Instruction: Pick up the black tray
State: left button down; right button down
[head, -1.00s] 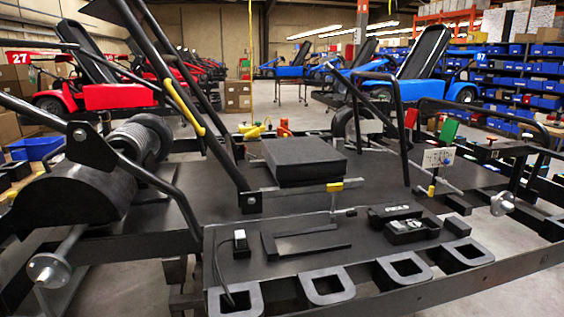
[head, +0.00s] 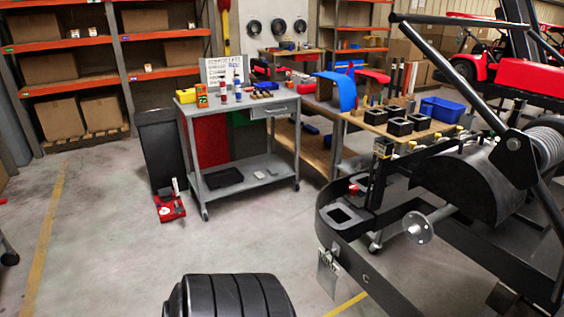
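A flat black tray (head: 222,178) lies on the lower shelf of a grey wheeled cart (head: 272,166), toward its left side. It is small in the view, and its rim is hard to make out. A larger black panel-like piece (head: 160,150) stands upright just left of the cart; I cannot tell whether it is a tray. Neither of my grippers is in view.
A red box (head: 170,207) sits on the floor before the panel. A black kart frame (head: 340,222) fills the right. A black ribbed cylinder (head: 230,296) is at the bottom. Orange shelving (head: 65,89) stands behind.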

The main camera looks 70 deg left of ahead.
aim_at(217, 180)
jog(key=u, duration=2.85)
jog(key=i+u, duration=0.15)
jog(key=i, duration=1.35)
jog(key=i+j, duration=0.1)
jog(key=i, duration=1.9)
jog(key=l+z, duration=0.05)
jog(key=l, duration=0.05)
